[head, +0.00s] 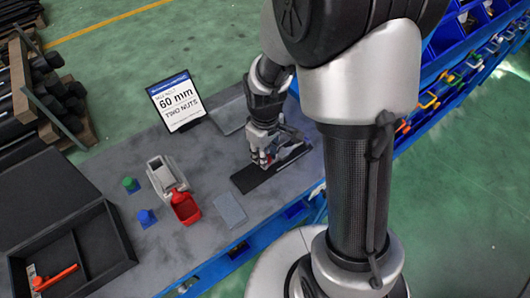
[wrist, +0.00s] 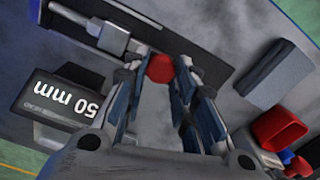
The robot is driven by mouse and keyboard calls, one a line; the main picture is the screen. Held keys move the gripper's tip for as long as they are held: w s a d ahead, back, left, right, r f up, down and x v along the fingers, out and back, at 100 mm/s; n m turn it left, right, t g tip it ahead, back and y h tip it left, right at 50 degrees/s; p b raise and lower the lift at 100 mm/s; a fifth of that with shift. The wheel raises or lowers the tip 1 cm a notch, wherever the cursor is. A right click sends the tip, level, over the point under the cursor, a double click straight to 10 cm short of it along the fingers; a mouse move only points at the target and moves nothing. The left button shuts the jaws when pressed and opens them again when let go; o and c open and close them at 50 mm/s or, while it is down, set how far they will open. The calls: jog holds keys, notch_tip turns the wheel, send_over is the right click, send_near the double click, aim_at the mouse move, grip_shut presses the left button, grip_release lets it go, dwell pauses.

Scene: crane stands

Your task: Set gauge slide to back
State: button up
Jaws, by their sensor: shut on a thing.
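The gauge has a long dark base (head: 258,177), which also shows in the wrist view (wrist: 205,68). A silver cylindrical part and pale block (wrist: 112,38) sit along it at the upper left of the wrist view. A red knob (wrist: 160,68), which I take to be on the gauge slide, is between my fingertips. My gripper (head: 263,160) is over the gauge and shut on that knob; its fingers also show in the wrist view (wrist: 158,82). The fingers hide most of the slide, so I cannot read its exact place along the base.
A dark block marked 50 mm (wrist: 65,107) is beside the gauge. Blue bins (head: 460,55) line the right.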

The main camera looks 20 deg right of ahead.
grip_shut()
jog(key=a, duration=0.2)
jog(key=s+a, duration=0.1)
jog(key=a, duration=0.3)
jog(key=shift+s, duration=0.4)
jog(key=shift+d, duration=0.1)
jog(key=shift+o, duration=1.8)
grip_release()
jog(key=o, duration=0.4)
jog(key=shift+a, duration=0.2)
jog(key=shift+o, duration=0.3)
jog(key=shift+d, duration=0.1)
